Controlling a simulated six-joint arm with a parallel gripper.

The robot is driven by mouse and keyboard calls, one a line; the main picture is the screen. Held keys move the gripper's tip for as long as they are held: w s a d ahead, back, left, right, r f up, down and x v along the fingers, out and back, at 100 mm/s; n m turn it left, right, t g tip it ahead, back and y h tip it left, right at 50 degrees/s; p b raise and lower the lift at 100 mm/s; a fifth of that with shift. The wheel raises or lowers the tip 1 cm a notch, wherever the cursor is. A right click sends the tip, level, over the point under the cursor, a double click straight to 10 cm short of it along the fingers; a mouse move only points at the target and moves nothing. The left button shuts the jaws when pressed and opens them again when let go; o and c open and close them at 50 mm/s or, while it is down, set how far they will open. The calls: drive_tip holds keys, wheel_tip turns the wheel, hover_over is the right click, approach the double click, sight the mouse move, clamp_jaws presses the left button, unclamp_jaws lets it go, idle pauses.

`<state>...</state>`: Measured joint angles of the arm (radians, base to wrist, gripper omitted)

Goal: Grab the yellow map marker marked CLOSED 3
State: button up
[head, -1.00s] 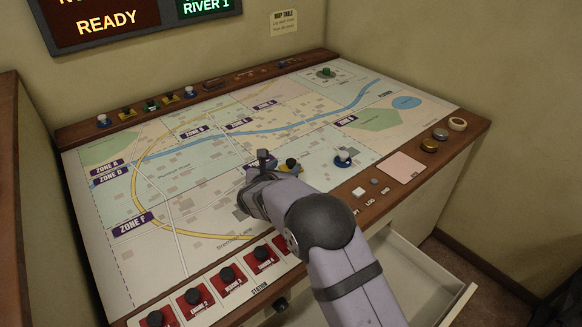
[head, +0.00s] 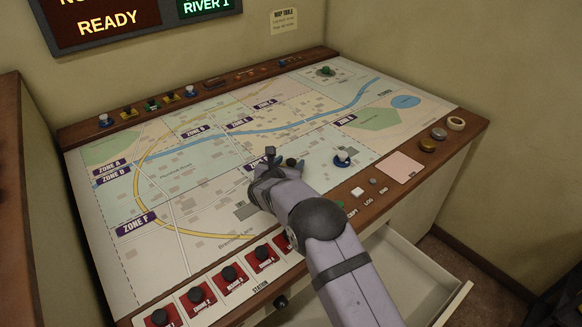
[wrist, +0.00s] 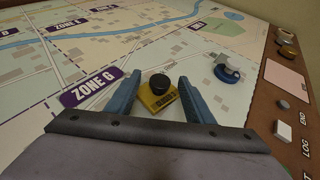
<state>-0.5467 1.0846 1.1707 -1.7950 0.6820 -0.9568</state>
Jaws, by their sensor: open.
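A yellow map marker (wrist: 160,97) with a black knob stands upright on the map, just right of the ZONE G label in the wrist view. Its printed label is too small to read surely. In the head view only its dark knob (head: 291,162) shows clearly, with its base mostly hidden behind my arm. My gripper (wrist: 159,79) is open, with one blue finger on each side of the marker and visible gaps between. My gripper (head: 271,155) reaches low over the map in the head view.
A blue and white marker (wrist: 227,70) stands close to the right finger. Several markers, some yellow (head: 128,112), sit on the back rail (head: 90,125). Red station tiles (head: 230,279) with black knobs line the front. A drawer (head: 430,285) stands open below.

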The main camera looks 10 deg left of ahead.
drive_tip(key=c, duration=1.1)
drive_tip(key=shift+c, duration=0.2)
drive_tip(key=shift+r, duration=0.15)
